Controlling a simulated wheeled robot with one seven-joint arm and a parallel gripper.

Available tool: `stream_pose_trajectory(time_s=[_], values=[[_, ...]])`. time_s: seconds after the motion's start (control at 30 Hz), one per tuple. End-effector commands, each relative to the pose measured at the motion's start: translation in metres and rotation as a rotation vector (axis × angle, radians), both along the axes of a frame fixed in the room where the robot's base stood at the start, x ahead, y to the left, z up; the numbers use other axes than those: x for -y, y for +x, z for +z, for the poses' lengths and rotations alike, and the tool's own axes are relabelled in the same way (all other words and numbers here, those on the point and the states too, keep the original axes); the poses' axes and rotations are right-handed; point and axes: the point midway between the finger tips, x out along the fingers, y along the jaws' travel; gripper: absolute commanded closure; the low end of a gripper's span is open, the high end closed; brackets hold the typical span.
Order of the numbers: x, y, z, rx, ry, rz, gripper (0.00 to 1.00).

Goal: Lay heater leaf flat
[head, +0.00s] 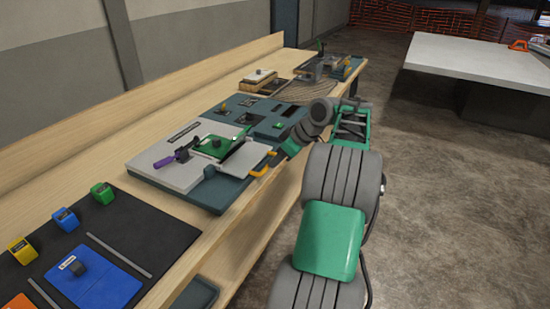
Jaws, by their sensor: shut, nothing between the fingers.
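The console (168,177) lies on the wooden bench, with a light grey top on a dark teal base. A green plate (213,146) sits on it, with a purple-handled part (170,158) to its left. A pale panel (248,159) is at the console's right, with a yellow-orange handle-like piece (262,167) at its edge. This panel may be the heater leaf; I cannot tell its exact tilt. My gripper (283,151) is shut and empty at the console's right edge, close to the yellow-orange piece. Its fingertips are small and partly hidden, so I cannot tell whether they touch anything.
A dark mat (130,232) at the near left holds yellow, blue and green blocks and a blue plate (95,281). A wooden box (259,78) and other equipment (333,67) stand farther along the bench. A pale table (475,62) is at the far right; open floor lies between.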

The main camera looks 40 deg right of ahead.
Motion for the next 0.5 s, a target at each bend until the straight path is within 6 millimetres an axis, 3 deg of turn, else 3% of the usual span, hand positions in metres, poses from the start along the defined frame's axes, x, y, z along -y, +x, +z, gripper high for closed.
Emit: stream_pose_trajectory(time_s=[0.27, 0.5], values=[[0.000, 0.000, 0.007, 0.000, 0.000, 0.001, 1.00], [-0.002, -0.002, 0.056, 0.000, 0.000, 0.010, 1.00]])
